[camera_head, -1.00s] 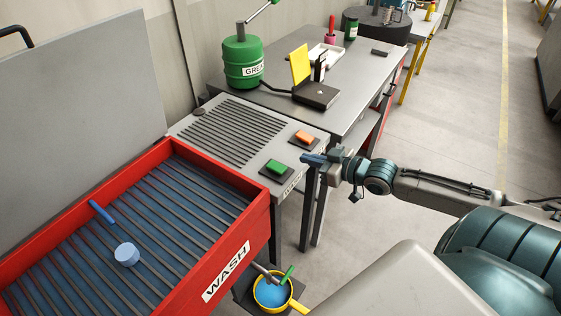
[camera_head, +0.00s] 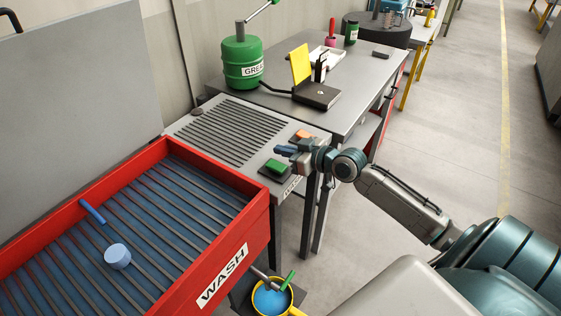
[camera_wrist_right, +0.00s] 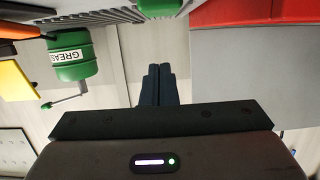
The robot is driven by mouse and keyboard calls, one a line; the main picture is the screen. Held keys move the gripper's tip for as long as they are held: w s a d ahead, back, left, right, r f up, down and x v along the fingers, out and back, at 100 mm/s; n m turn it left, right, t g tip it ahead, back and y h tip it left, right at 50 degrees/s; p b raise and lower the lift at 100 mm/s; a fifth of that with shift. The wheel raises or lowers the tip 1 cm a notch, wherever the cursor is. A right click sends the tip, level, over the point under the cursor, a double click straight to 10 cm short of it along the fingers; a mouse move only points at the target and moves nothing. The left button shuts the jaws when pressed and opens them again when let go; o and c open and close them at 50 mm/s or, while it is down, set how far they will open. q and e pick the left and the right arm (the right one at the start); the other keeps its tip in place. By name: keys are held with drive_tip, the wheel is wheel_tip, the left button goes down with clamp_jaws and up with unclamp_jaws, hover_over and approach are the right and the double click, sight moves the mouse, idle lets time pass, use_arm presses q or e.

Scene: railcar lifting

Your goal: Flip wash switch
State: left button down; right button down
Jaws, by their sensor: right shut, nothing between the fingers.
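A green switch (camera_head: 277,166) on a dark base sits at the front corner of the grey slatted panel. An orange switch (camera_head: 300,135) sits behind it, partly hidden by my right gripper. My right gripper (camera_head: 284,151) is shut and empty, just above and behind the green switch; contact cannot be told. In the right wrist view its closed fingers (camera_wrist_right: 158,85) point toward a green shape (camera_wrist_right: 150,6), which looks like the green switch, cut by the top edge. The red washer tub (camera_head: 262,208) bears a WASH label (camera_head: 222,276). My left gripper is out of view.
A blue brush-like stick (camera_head: 92,211) and a blue cylinder (camera_head: 117,256) lie in the tub. A green grease drum (camera_head: 243,68) and a black stand with a yellow plate (camera_head: 301,63) are on the bench behind.

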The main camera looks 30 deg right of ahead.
sight(280, 165)
drive_tip(key=f, duration=0.2)
drive_tip(key=w+f, duration=0.1)
drive_tip(key=shift+a, duration=0.3)
drive_tip(key=shift+f, duration=0.65)
